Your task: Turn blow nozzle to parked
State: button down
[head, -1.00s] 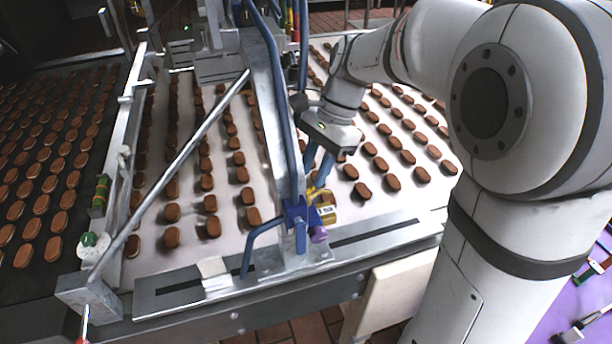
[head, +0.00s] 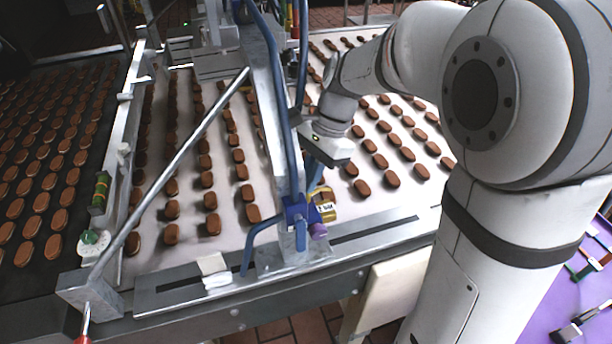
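A blue valve block (head: 297,212) sits on the metal rail at the near edge of the belt, with a blue lever and a purple knob (head: 318,231). A brass-coloured part with a white label (head: 326,207) sits at its right side. It may belong to the blow nozzle, but I cannot tell which way the nozzle points. My gripper (head: 316,178) reaches down from the upper right, its blue fingers just above the block and brass part. Their tips are partly hidden, so contact and finger opening are unclear.
Rows of brown biscuits lie on the pale belt (head: 225,235) and on the dark belt (head: 75,225) at left. A diagonal metal rod (head: 170,170) crosses left of the block. An upright metal beam with blue hoses (head: 290,130) stands close beside my gripper.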

jog(key=shift+n+g+p, duration=0.3)
jog(key=shift+n+p, duration=0.15)
jog(key=shift+n, duration=0.35)
jog(key=shift+n+h, duration=0.4)
jog(key=shift+n, duration=0.4)
jog(key=shift+f, duration=0.1)
jog(key=c, duration=1.7)
grip_release()
jog(key=shift+s, duration=0.1)
jog(key=shift+o, duration=0.7)
